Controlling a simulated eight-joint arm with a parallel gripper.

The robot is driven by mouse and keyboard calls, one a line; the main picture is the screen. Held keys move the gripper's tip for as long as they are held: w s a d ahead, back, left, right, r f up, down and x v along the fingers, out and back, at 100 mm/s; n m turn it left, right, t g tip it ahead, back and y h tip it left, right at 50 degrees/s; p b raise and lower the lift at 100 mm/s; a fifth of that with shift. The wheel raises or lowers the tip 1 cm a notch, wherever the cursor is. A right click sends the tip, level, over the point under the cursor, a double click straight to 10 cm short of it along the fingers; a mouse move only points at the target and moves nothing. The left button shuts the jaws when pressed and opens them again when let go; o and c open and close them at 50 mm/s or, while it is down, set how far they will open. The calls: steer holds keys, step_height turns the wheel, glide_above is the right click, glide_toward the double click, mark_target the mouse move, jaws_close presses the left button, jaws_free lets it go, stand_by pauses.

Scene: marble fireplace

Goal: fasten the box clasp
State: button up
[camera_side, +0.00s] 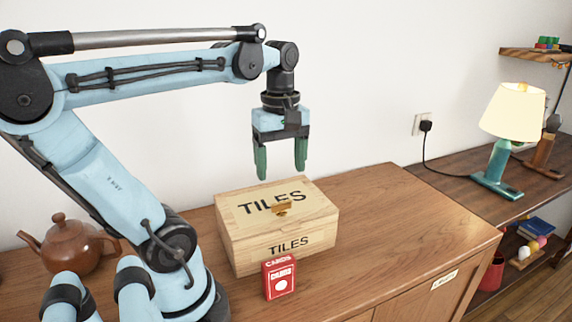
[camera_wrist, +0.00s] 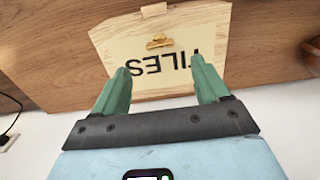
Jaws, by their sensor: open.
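A pale wooden box (camera_side: 240,235) marked TILES stands on the wooden cabinet top, its lid down. A small brass clasp (camera_side: 283,209) shows on the lid close to the front edge. In the wrist view the clasp (camera_wrist: 159,42) lies on the lid, beyond the upside-down lettering. I cannot tell how its parts meet. My gripper (camera_side: 281,172) points down above the back part of the lid, apart from it, open and empty. In the wrist view my gripper (camera_wrist: 160,68) has its two green fingers spread over the lid of the box (camera_wrist: 110,50), short of the clasp.
A red card box (camera_side: 279,277) stands close in front of the box. A brown teapot (camera_side: 68,245) is at the left, behind my arm. The cabinet top (camera_side: 400,215) is clear to the right of the box. A lamp (camera_side: 505,130) stands on the lower shelf farther right.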

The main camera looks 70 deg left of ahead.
mark_target(281, 207)
steer(key=shift+f, duration=4)
steer(key=c, duration=1.1)
steer(key=shift+o, duration=0.2)
